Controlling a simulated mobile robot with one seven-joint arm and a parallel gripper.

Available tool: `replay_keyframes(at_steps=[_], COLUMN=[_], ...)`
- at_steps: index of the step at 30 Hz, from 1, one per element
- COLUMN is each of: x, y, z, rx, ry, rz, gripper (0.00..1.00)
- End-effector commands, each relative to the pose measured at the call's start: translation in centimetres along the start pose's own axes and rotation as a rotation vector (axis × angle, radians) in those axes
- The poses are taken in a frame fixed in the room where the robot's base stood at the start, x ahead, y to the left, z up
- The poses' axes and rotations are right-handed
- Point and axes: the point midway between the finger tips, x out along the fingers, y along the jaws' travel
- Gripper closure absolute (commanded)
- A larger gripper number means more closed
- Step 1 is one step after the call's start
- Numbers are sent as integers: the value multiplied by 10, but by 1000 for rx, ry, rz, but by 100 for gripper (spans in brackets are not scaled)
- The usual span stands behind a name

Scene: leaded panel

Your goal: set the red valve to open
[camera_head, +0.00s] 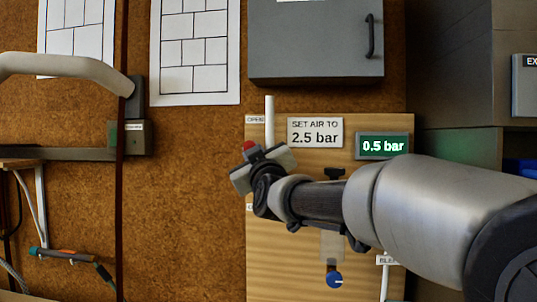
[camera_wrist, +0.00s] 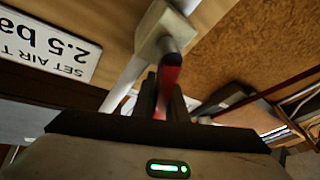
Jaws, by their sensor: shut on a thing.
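The red valve handle (camera_wrist: 170,75) sits between the fingers of my gripper (camera_wrist: 163,98) in the wrist view. My gripper is shut on it. The handle joins a pale valve body (camera_wrist: 165,30) on a white pipe (camera_wrist: 128,80). In the head view a small red part of the handle (camera_head: 250,145) shows above my gripper (camera_head: 247,172), which hides the rest of the valve. An OPEN label (camera_head: 255,119) is on the wooden board just above, left of the white pipe (camera_head: 270,120). The handle's exact angle is hard to tell.
A "SET AIR TO 2.5 bar" sign (camera_head: 315,132) and a green display reading 0.5 bar (camera_head: 382,146) are right of the valve. A blue knob (camera_head: 334,280) is lower on the board (camera_head: 285,280). A grey cabinet (camera_head: 310,40) hangs above.

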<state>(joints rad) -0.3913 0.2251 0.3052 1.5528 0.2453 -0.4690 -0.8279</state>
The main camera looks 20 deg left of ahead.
Motion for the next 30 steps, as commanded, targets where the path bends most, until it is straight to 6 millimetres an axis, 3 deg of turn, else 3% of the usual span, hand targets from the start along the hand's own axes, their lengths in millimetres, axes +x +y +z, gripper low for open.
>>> replay_keyframes(at_steps=[6, 7, 10, 30], x=[0, 0, 0, -1], y=[2, 2, 2, 4], z=[-2, -2, -2, 6], rx=[0, -1, -1, -2], ry=[4, 4, 3, -2], rz=[3, 3, 3, 6], gripper=[100, 86, 69, 69])
